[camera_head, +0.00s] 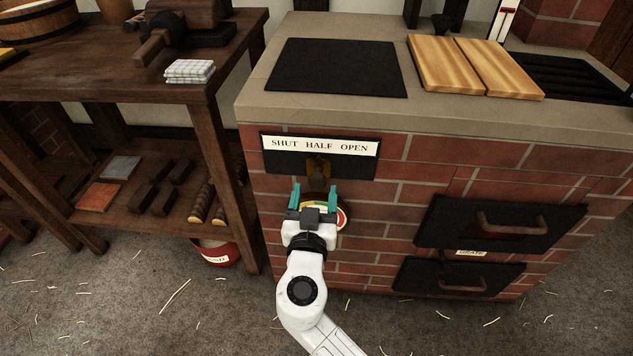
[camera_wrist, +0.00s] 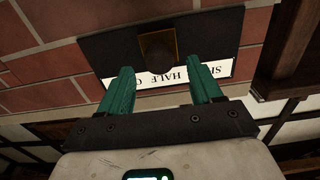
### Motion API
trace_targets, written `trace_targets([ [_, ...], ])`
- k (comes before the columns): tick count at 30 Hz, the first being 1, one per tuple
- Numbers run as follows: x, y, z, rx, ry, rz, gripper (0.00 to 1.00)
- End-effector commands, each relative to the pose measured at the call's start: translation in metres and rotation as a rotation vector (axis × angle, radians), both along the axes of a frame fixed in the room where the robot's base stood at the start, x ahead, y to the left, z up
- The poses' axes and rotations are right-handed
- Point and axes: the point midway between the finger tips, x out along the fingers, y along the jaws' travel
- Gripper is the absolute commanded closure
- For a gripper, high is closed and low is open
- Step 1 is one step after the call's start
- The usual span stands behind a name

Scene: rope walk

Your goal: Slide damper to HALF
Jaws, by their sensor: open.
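The damper is a black plate (camera_head: 267,160) on the brick front of the stove, with a white label (camera_head: 320,145) reading SHUT, HALF, OPEN. A brass slide (camera_head: 318,163) with a dark round knob (camera_head: 319,182) sits below the label, roughly under HALF; its exact setting I cannot tell. In the wrist view the plate (camera_wrist: 215,30) is upside down and the knob (camera_wrist: 157,52) lies between and beyond my green fingertips. My gripper (camera_head: 314,190) is open and empty, just below and in front of the knob, apart from it.
A round coloured dial (camera_head: 341,216) is partly hidden behind my gripper. Stove doors with handles (camera_head: 512,222) stand to the right. Wooden boards (camera_head: 472,66) lie on the stove top.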

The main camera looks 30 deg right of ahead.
Motion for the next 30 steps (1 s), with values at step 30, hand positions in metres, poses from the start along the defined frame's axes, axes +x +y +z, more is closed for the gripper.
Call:
trace_targets([
  [30, -0.051, 0.036, 0.000, 0.001, -0.001, -0.001, 0.36],
])
